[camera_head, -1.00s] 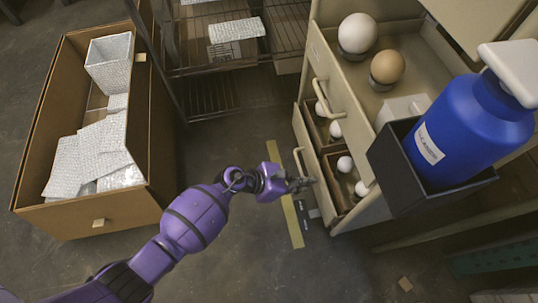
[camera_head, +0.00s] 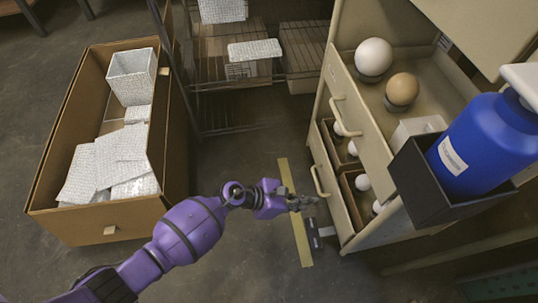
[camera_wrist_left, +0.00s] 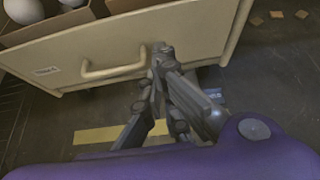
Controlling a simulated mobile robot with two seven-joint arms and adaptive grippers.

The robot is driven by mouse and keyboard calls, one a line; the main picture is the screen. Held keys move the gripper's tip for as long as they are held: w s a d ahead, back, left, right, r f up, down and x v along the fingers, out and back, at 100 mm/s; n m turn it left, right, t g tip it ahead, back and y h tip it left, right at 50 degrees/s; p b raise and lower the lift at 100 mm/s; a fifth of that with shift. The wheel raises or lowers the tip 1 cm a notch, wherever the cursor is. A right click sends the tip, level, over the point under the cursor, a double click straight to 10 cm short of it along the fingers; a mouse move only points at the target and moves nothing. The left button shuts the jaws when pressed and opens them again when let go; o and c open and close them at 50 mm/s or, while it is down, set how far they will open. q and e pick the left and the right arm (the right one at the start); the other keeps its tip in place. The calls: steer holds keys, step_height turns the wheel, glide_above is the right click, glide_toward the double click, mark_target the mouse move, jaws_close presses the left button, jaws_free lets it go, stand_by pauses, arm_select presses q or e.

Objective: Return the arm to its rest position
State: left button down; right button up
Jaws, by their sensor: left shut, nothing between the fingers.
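My left arm is purple and comes in from the lower left of the head view. Its gripper (camera_head: 306,201) is shut and empty, in front of the lower open drawer (camera_head: 334,190) of the cabinet. In the left wrist view the gripper (camera_wrist_left: 158,75) shows dark fingers below and beside the drawer's handle (camera_wrist_left: 113,70). I cannot tell whether the fingers touch the drawer front. My right gripper is not in view.
A blue pump bottle (camera_head: 480,142) stands in a dark box at right. A cardboard box (camera_head: 107,220) with wrapped packages is at left. A yellow floor strip (camera_head: 297,225) lies below the gripper.

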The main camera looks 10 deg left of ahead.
arm_select(q)
steer(key=p+v, duration=0.2)
steer(key=v, duration=0.5)
steer(key=shift+w+a+r, duration=0.15)
steer(key=shift+w+r, duration=0.05)
steer(key=shift+r, duration=0.25)
